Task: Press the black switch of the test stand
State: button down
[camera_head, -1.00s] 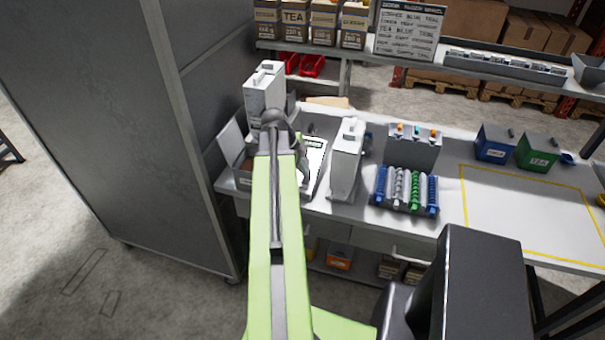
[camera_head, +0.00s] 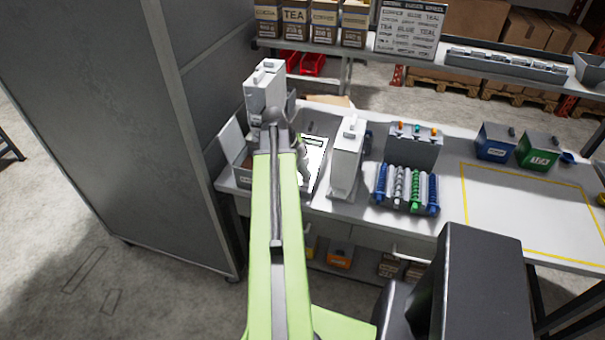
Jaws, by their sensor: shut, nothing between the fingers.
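My green arm reaches forward over the left part of the bench. My gripper (camera_head: 304,169) shows as a small grey shape just right of the arm's far end, partly hidden by it. It is shut and appears empty, beside a white panel with a dark border (camera_head: 315,158). I cannot tell whether it touches the panel. A grey box with orange and teal caps (camera_head: 413,149) stands farther right, behind a row of blue, white and green cylinders (camera_head: 407,190). I cannot make out the black switch or tell surely which unit is the test stand.
White upright dispensers stand left (camera_head: 265,88) and right (camera_head: 346,158) of the gripper. A tall grey cabinet (camera_head: 110,120) closes off the left side. Blue (camera_head: 494,142) and green (camera_head: 537,151) bins stand at right. The yellow-outlined bench area (camera_head: 530,212) is clear.

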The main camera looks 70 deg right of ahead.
jog(key=s+d+p+v, duration=0.1)
jog(key=p+v, duration=1.2)
jog(key=shift+d+r, duration=0.3)
jog(key=shift+r, duration=0.2)
